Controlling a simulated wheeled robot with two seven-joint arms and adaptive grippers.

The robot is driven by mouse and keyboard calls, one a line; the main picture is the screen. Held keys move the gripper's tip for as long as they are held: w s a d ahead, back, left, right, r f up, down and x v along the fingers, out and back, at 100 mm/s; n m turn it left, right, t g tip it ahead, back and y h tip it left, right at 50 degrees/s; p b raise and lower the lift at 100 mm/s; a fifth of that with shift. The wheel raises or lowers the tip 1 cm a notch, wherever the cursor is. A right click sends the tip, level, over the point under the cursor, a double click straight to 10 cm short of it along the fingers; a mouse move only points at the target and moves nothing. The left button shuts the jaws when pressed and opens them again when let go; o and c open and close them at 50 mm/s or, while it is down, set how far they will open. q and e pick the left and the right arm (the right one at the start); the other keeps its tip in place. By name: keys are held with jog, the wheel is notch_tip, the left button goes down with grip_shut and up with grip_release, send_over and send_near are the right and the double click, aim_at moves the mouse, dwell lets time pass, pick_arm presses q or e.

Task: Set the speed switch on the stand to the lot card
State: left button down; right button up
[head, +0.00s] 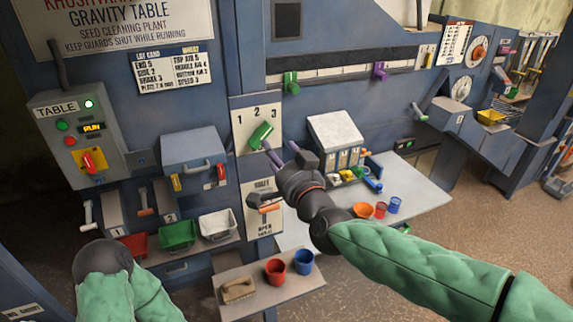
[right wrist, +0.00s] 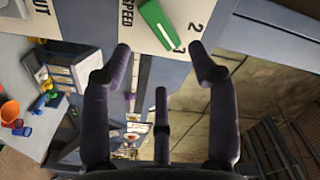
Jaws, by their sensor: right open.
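The speed switch is a green handle (head: 261,135) on a white plate (head: 245,140) marked 1, 2 and 3. The handle leans up to the right, towards the 3 side; its exact setting is hard to tell. The lot card (head: 168,68) hangs upper left and its last line appears to read speed 3. My right gripper (head: 281,150) is open in front of the plate, at the handle's lower right. In the right wrist view the handle (right wrist: 160,24) shows just beyond and between the spread fingertips (right wrist: 159,52), not gripped. My left gripper is out of view; only its arm shows.
A control box (head: 75,125) stands at left with a lit green lamp. Below the plate is a gate lever panel (head: 262,222). A low shelf (head: 230,310) holds a brush and two cups. A table (head: 425,190) with more cups lies to the right.

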jog(key=shift+v, duration=2.1)
jog(key=shift+f, duration=0.1)
jog(key=d+f+n+g+h+b, duration=0.25)
jog(key=f+g, duration=0.55)
jog(key=f, duration=3.2)
jog(key=s+d+f+g+b, duration=0.1)
jog(key=s+f+g, duration=0.3)
jog(key=s+f, duration=0.7)
jog(key=s+d+f+g+b, duration=0.1)
jog(key=s+f+g, duration=0.3)
jog(key=s+f, duration=0.7)
notch_tip(320, 180, down, 5)
jog(key=shift+s+d+n+g+y+b, duration=0.2)
jog(key=shift+d+n+g+y+b, duration=0.15)
jog(key=shift+g+y, duration=0.1)
jog(key=c, duration=0.4)
jog(key=shift+w+a, duration=0.1)
jog(key=shift+a, duration=0.05)
